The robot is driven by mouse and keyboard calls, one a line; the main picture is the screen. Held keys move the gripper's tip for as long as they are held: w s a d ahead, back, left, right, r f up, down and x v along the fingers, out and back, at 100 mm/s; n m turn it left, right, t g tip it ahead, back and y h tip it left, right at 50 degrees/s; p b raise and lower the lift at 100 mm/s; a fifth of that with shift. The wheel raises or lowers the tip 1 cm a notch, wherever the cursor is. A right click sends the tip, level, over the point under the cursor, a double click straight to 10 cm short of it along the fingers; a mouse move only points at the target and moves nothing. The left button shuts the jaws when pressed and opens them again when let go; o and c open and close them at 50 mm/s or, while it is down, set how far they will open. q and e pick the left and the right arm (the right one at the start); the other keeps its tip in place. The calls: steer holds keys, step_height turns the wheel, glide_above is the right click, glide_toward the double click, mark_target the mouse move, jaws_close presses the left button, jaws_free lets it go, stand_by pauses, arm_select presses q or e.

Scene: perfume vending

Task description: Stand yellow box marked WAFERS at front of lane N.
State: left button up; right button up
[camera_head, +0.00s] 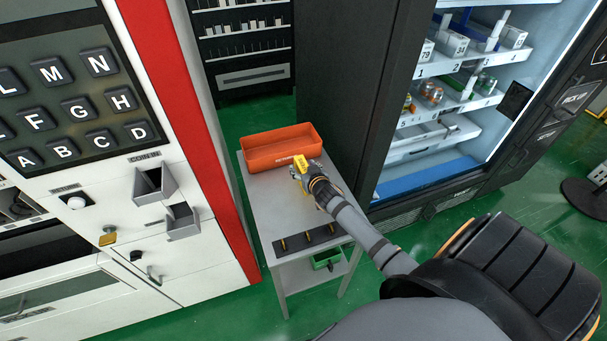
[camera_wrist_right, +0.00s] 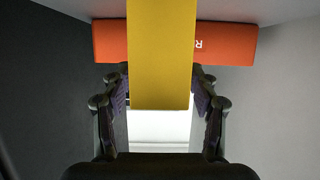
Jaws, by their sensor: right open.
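A yellow box (camera_head: 300,162) is at my right gripper, on the grey side table just in front of an orange bin. In the right wrist view the yellow box (camera_wrist_right: 161,55) fills the middle, between the fingers of my right gripper (camera_wrist_right: 160,95). The fingers are open, one on each side of the box and close to its sides; contact cannot be told. No writing is readable on the box. The lit cabinet (camera_head: 455,110) on the right has shelves with goods. No lane N label is readable there. My left gripper is not in view.
The orange bin (camera_head: 268,163) sits at the back of the grey side table (camera_head: 252,212). A dark mat (camera_head: 310,240) lies at the table's front, and a green bin (camera_head: 327,260) is below. A white machine with letter keys (camera_head: 50,70) stands left.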

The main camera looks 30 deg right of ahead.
steer(key=shift+w+d+f, duration=0.1)
steer(key=shift+w+f, duration=0.05)
steer(key=shift+w, duration=0.1)
steer(key=shift+s, duration=0.15)
steer(key=shift+c, duration=1.1)
jaws_close()
steer(key=shift+r, duration=0.55)
steer(key=s+r, duration=0.1)
steer(key=r, duration=0.1)
steer(key=s+a+r, duration=0.1)
steer(key=s+r, duration=0.1)
steer(key=r, duration=0.1)
steer(key=s+r, duration=0.1)
steer(key=r, duration=0.2)
steer(key=shift+s+a+b, duration=0.25)
steer(key=shift+s+b, duration=0.05)
steer(key=shift+s, duration=0.05)
steer(key=p+v, duration=0.1)
steer(key=v, duration=0.9)
steer(key=shift+a, duration=0.25)
